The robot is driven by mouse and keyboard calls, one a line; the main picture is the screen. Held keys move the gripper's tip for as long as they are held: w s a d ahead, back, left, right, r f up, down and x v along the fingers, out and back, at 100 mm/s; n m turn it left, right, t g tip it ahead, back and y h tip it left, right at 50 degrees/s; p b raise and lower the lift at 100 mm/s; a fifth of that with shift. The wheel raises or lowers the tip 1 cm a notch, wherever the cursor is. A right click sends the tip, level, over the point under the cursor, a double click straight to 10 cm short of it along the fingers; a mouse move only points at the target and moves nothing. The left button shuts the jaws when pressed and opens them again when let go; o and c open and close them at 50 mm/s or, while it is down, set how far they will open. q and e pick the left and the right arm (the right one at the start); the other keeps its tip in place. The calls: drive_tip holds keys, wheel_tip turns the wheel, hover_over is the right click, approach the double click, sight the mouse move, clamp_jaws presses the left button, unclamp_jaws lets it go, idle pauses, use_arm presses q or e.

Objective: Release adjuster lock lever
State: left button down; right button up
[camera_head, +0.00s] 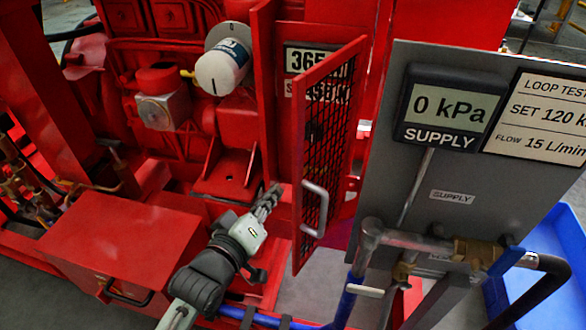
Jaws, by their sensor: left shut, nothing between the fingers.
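My left gripper (269,200) reaches up from the bottom of the view, over the front of the red pumpset (228,170). Its fingers are shut with nothing between them. The fingertips are just left of the red mesh door (322,140), which stands open with a grey handle (314,208). I cannot tell whether they touch anything. I cannot pick out the adjuster lock lever for certain. My right gripper is not in view.
A grey panel (408,85) at the right carries a display (447,107) reading 0 kPa SUPPLY, with pipes and a brass valve (478,252) below. A red box (120,240) is at lower left. A blue hose (345,300) runs along the bottom. A blue bin (545,275) stands at right.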

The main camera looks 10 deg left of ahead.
use_arm(q)
drive_tip(key=shift+w, duration=0.15)
drive_tip(key=x, duration=0.9)
drive_tip(key=shift+w+b, duration=0.3)
drive_tip(key=shift+w, duration=0.1)
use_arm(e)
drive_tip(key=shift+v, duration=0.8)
use_arm(q)
drive_tip(key=shift+w+f, duration=0.1)
drive_tip(key=shift+f, duration=0.15)
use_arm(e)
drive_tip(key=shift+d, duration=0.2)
